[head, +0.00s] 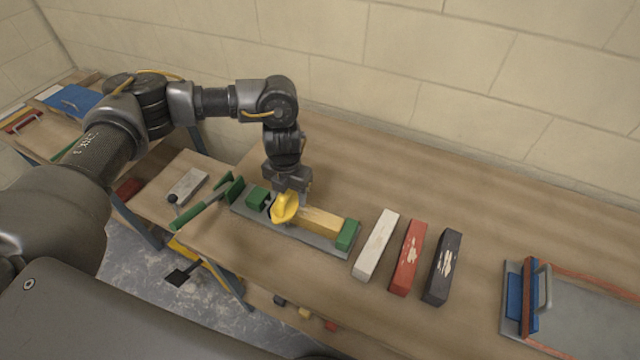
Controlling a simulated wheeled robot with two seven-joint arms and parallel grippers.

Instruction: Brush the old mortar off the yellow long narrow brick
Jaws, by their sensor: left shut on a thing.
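The yellow long narrow brick (322,222) lies on a grey base plate (290,238) between two green jaws, the left one (257,196) and the right one (348,234). Pale mortar shows on its upper face. My left gripper (288,190) points down over the brick's left part and is shut on a yellow brush (284,208). The brush hides that end of the brick. Its bristles are hidden, so I cannot tell whether they touch the brick. My right gripper is not in view.
White (376,245), red (407,258) and dark (442,267) bricks lie right of the plate, with pale patches on the red and dark ones.

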